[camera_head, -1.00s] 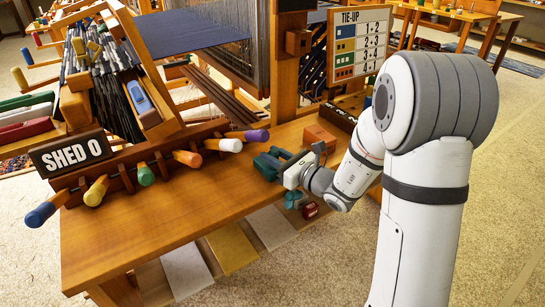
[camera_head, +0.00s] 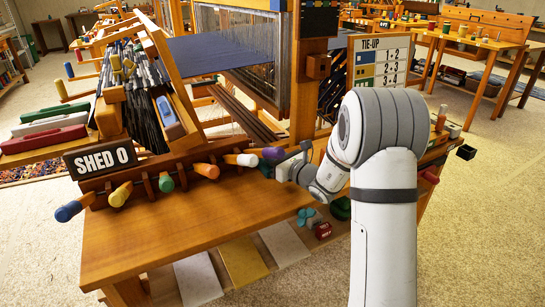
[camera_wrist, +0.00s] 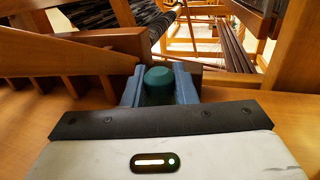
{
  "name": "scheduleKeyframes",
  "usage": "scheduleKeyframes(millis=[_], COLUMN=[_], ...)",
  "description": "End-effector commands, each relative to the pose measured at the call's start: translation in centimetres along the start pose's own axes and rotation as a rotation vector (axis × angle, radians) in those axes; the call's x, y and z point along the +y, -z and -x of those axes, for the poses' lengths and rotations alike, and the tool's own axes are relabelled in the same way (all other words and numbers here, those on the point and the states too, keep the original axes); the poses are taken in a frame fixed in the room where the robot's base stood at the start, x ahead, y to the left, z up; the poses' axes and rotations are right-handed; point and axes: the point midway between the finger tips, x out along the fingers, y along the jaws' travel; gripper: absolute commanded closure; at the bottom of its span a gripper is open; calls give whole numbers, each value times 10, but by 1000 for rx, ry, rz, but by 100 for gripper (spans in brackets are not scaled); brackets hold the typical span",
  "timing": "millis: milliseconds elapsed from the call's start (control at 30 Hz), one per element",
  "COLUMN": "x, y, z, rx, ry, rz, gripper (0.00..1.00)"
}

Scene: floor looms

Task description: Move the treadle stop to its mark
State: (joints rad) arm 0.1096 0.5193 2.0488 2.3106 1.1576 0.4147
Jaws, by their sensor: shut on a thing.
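My gripper (camera_head: 282,166) is over the back right of the wooden bench (camera_head: 190,225), close to the purple-ended peg (camera_head: 273,153). In the wrist view its two blue fingers are closed around a dark green, round-topped piece (camera_wrist: 159,82), which I take to be the treadle stop. Only its top shows; its lower part is hidden between the fingers.
A row of coloured pegs runs along the bench's back edge, with a "SHED 0" sign (camera_head: 99,157) at left. A wooden loom post (camera_head: 308,85) and the tie-up board (camera_head: 379,62) stand behind. The bench top's front is clear.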

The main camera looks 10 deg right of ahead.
Motion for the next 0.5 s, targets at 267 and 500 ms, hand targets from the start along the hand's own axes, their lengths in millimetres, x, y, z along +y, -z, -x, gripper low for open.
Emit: scheduleKeyframes(millis=[267,500], x=[-4,-7], y=[-2,-2], z=[2,4], rx=[-5,-3], ry=[2,10], rz=[4,3], gripper=[62,54])
